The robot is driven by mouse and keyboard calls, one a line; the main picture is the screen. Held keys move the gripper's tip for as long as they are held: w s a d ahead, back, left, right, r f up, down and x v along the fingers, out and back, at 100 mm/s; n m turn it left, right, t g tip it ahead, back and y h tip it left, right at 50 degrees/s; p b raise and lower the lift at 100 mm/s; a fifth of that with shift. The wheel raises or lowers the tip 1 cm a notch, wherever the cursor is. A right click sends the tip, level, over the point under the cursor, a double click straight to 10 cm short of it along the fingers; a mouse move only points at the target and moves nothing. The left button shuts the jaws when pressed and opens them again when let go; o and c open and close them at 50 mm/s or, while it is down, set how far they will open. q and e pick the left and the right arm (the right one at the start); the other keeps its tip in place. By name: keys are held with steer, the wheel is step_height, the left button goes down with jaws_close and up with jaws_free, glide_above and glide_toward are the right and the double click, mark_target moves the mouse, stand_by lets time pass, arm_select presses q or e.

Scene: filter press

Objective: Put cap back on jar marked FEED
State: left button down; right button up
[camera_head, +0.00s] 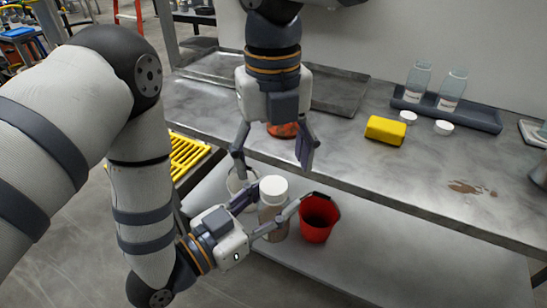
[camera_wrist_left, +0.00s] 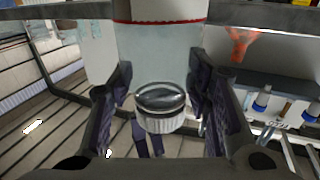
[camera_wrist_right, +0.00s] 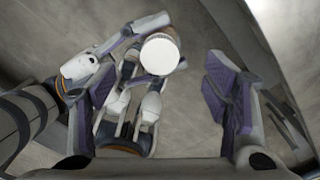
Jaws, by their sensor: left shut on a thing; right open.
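My left gripper (camera_head: 272,212) is shut on a jar (camera_head: 272,222) with brownish contents, held upright in front of the bench's front edge. A white cap (camera_head: 273,188) sits on top of this jar; it also shows from above in the right wrist view (camera_wrist_right: 160,54). I cannot tell whether it is fully seated. My right gripper (camera_head: 271,160) is open and empty, above the cap and apart from it. Two clear labelled bottles (camera_head: 417,82) (camera_head: 452,90) stand uncapped in a dark tray. Two white caps (camera_head: 408,117) (camera_head: 444,127) lie beside that tray. I cannot read FEED on any label.
A yellow sponge (camera_head: 385,130) and a brown spill (camera_head: 467,187) are on the metal bench (camera_head: 370,175). A flat metal tray (camera_head: 338,92) lies behind. Below are a red bucket (camera_head: 319,217) and a pale container (camera_head: 236,183), close to my left gripper in the picture.

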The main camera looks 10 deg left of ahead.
stand_by(0.3)
step_height(320, 180, up, 12)
stand_by(0.4)
